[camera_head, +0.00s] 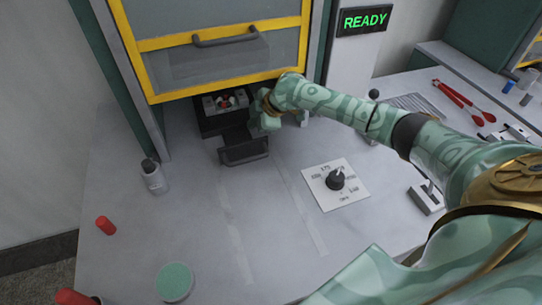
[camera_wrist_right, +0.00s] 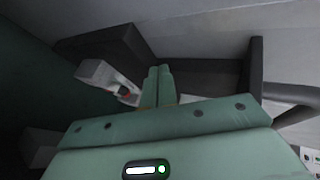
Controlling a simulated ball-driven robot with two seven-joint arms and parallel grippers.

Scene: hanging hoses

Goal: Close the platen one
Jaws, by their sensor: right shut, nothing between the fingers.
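A dark sliding platen (camera_head: 230,135) extends out from under the raised yellow-framed guard (camera_head: 225,85). Its front plate with a bar handle (camera_head: 245,152) stands over the grey bench. Behind it, a grey fixture with a small red part (camera_head: 225,102) sits in the dark bed; the fixture also shows in the right wrist view (camera_wrist_right: 105,80). My right gripper (camera_head: 264,112) is at the platen's right side, behind the front plate. Its fingers (camera_wrist_right: 158,85) are shut and empty. In the right wrist view the front plate (camera_wrist_right: 255,85) is right of the fingers. My left gripper is not in view.
A dial on a white plate (camera_head: 336,182) stands right of the platen. A grey cylinder (camera_head: 153,177) stands left. A green round button (camera_head: 174,281) and red pieces (camera_head: 106,225) are nearer. A green READY sign (camera_head: 365,20) glows. The bench before the platen is clear.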

